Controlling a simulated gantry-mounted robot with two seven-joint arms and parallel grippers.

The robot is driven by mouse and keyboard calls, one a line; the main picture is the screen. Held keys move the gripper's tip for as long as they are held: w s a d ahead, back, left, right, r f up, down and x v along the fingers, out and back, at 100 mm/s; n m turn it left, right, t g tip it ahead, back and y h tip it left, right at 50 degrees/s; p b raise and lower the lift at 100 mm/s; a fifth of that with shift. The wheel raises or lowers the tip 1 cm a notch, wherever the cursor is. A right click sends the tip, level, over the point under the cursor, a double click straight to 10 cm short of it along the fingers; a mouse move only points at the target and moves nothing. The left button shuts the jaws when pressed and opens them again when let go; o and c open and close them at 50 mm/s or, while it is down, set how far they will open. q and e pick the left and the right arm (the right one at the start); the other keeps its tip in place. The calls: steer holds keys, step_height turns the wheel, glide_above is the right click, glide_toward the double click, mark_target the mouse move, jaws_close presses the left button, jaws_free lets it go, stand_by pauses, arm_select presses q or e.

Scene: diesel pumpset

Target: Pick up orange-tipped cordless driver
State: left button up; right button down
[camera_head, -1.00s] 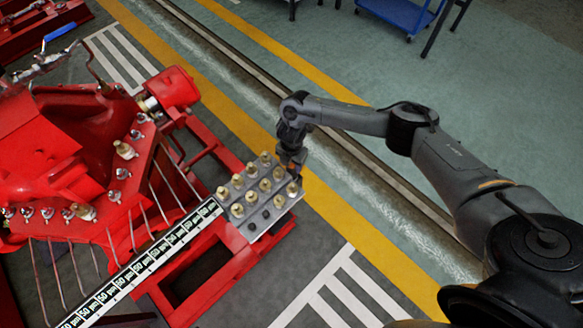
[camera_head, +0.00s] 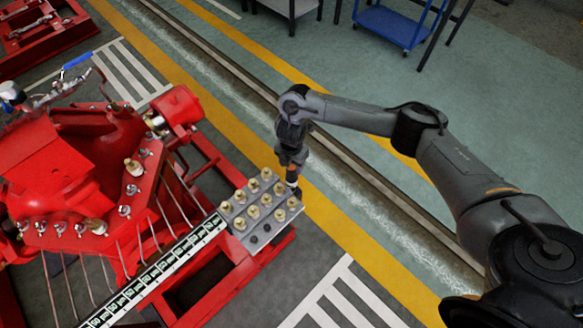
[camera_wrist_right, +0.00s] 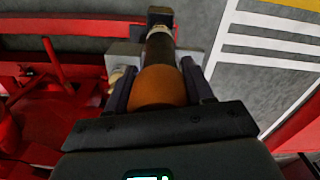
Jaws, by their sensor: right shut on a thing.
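The orange-tipped cordless driver (camera_wrist_right: 158,88) is between the fingers of my right gripper (camera_wrist_right: 158,78) in the right wrist view. Its orange part lies between the two fingers, and a dark section with a black end block extends away from me. In the head view my right gripper (camera_head: 291,160) points down at the back right corner of the grey block, with a small dark and pale part of the driver (camera_head: 291,178) below it. The gripper is shut on the driver. I cannot tell whether the driver's lower end touches the block. My left gripper is out of view.
The grey block (camera_head: 268,232) with several brass fittings sits on a red frame (camera_head: 200,300). A long marked strip (camera_head: 150,273) runs from it to the lower left. Red machinery (camera_head: 60,170) fills the left. Open floor and a blue cart (camera_head: 392,25) lie beyond.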

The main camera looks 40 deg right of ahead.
step_height(320, 180, up, 18)
steer(key=p, duration=1)
steer(key=shift+f, duration=0.2)
